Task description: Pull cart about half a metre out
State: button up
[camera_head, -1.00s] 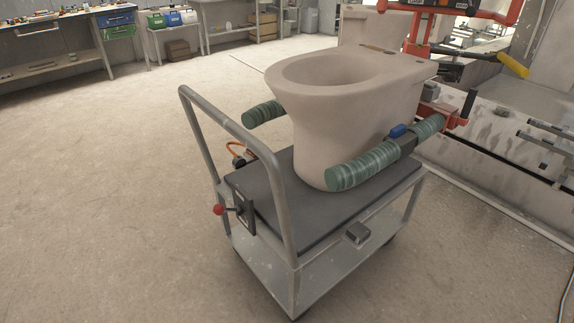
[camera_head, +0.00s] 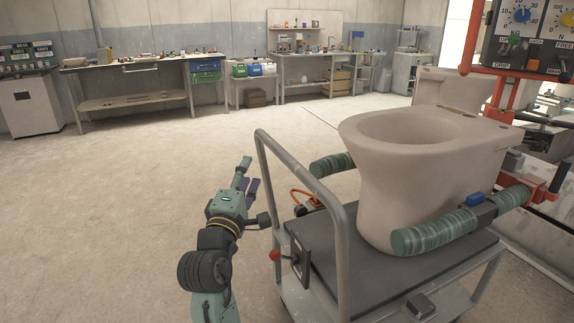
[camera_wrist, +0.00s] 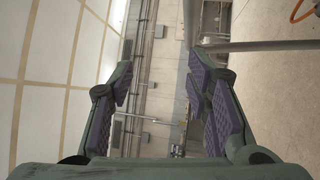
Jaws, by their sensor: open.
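The cart has a bare grey tube handle (camera_head: 337,240) at its near left end and a dark deck (camera_head: 345,262). A beige toilet-shaped piece (camera_head: 420,180) stands upright on the deck. My gripper (camera_head: 247,182) is to the left of the handle, apart from it, with its fingers pointing away and up. In the wrist view the purple-padded fingers are spread with nothing between them (camera_wrist: 160,78). A grey tube (camera_wrist: 262,46), apparently the handle, passes beyond the right finger.
Two green padded arms (camera_head: 450,229) on a red frame (camera_head: 470,40) flank the toilet piece. A red-knobbed lever (camera_head: 274,255) sticks out at the cart's handle end. Workbenches (camera_head: 130,65) line the back wall. Open floor (camera_head: 100,210) lies left of the cart.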

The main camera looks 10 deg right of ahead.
aim_at(286, 165)
jog(key=d+f+g+h, duration=0.2)
jog(key=d+f, duration=0.1)
jog(key=d, duration=0.3)
jog(key=p+x, duration=0.2)
jog(key=x, duration=0.9)
jog(key=shift+f, duration=0.15)
jog(key=shift+c, duration=0.3)
jog(key=shift+a, duration=0.1)
grip_shut()
